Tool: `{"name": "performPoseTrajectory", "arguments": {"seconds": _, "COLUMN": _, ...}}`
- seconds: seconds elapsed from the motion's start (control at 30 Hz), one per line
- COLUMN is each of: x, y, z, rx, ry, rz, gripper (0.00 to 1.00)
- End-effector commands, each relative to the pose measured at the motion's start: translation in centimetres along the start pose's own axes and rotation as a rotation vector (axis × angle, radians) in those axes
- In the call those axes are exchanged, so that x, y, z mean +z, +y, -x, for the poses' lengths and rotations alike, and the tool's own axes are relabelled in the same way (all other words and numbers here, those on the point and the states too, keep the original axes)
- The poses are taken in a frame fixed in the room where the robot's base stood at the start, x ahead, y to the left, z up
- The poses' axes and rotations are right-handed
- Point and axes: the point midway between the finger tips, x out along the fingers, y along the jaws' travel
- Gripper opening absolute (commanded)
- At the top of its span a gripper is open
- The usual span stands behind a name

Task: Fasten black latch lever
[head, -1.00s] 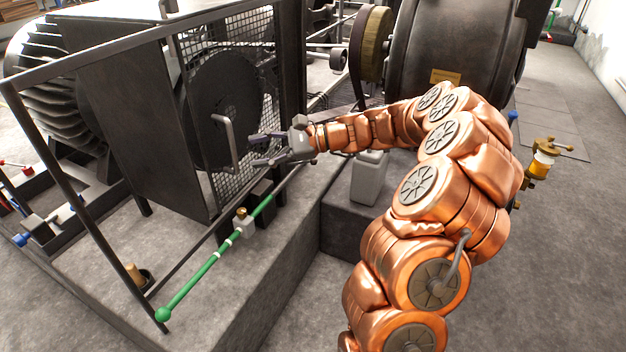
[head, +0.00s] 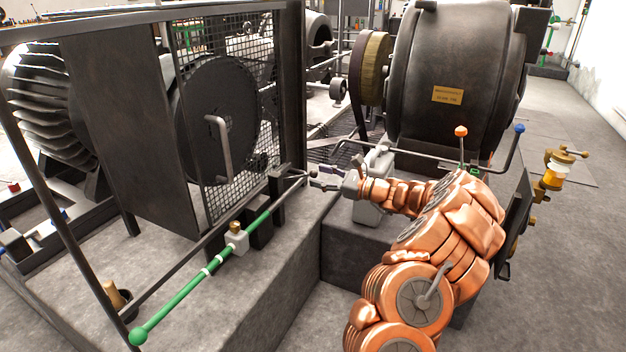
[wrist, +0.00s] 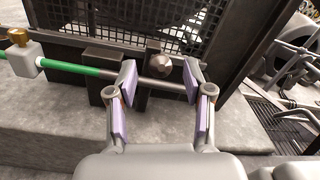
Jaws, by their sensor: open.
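My gripper (head: 312,178) is open at the right end of the mesh guard, near the grey end of a green-handled rod (head: 196,280). In the wrist view its two purple-padded fingers (wrist: 160,100) stand apart with nothing gripped. Between and beyond them are the grey rod end, a dark upright block and a dark faceted knob (wrist: 155,74). I cannot tell for sure which dark part is the black latch lever. A grey bent handle (head: 222,150) is on the mesh panel, left of my gripper.
The mesh guard (head: 262,75) and its dark frame post stand behind and left of my gripper. A light grey container (head: 368,213) is close below the wrist. A large dark drum (head: 455,70) stands at the back right.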

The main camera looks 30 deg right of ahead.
Motion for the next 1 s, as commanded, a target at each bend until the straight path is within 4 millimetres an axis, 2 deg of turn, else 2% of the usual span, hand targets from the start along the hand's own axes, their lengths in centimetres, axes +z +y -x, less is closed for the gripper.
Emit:
{"name": "performPoseTrajectory", "arguments": {"seconds": 0.1, "x": -0.2, "y": 0.1, "z": -1.5, "rx": 0.002, "ry": -0.001, "rz": 0.001, "gripper": 0.51}}
{"name": "performPoseTrajectory", "arguments": {"seconds": 0.23, "x": -0.1, "y": 0.1, "z": -2.5, "rx": 0.001, "ry": -0.001, "rz": 0.000, "gripper": 0.51}}
{"name": "performPoseTrajectory", "arguments": {"seconds": 0.6, "x": 0.0, "y": 0.0, "z": -2.9, "rx": 0.000, "ry": 0.000, "rz": 0.000, "gripper": 0.50}}
{"name": "performPoseTrajectory", "arguments": {"seconds": 1.0, "x": 0.0, "y": 0.0, "z": -2.9, "rx": 0.000, "ry": 0.000, "rz": 0.000, "gripper": 0.08}}
